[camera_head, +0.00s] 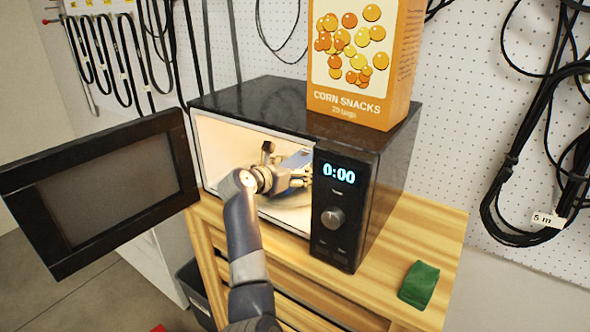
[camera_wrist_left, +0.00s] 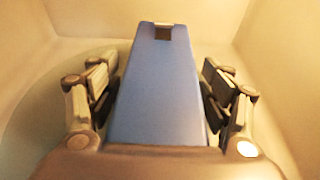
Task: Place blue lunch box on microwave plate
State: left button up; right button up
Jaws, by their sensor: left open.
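The blue lunch box (camera_wrist_left: 163,95) lies between the spread fingers of my left gripper (camera_wrist_left: 160,95) in the left wrist view, with small gaps beside it. In the head view the lunch box (camera_head: 298,160) shows only in part inside the lit microwave (camera_head: 368,195), behind the gripper (camera_head: 285,176). My left gripper is open and inside the microwave. The microwave plate (camera_wrist_left: 28,115) shows as a pale round edge at the left in the wrist view; the lunch box hides much of it. My right gripper is not in view.
The microwave door (camera_head: 105,190) stands wide open to the left. A corn snacks box (camera_head: 362,60) stands on top of the microwave. A green item (camera_head: 419,284) lies on the wooden table (camera_head: 425,235) at the right. The microwave's walls close in around the gripper.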

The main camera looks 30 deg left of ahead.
pick_arm(q)
jog(key=shift+s+r, duration=0.15)
jog(key=shift+s, duration=0.25)
jog(key=b+v, duration=0.2)
jog(key=v, duration=0.2)
jog(key=shift+a, duration=0.15)
jog(key=b+v, duration=0.2)
jog(key=v, duration=0.4)
jog(key=shift+s+r, duration=0.1)
jog(key=shift+s, duration=0.2)
jog(key=shift+s+r, duration=0.15)
jog(key=shift+s, duration=0.25)
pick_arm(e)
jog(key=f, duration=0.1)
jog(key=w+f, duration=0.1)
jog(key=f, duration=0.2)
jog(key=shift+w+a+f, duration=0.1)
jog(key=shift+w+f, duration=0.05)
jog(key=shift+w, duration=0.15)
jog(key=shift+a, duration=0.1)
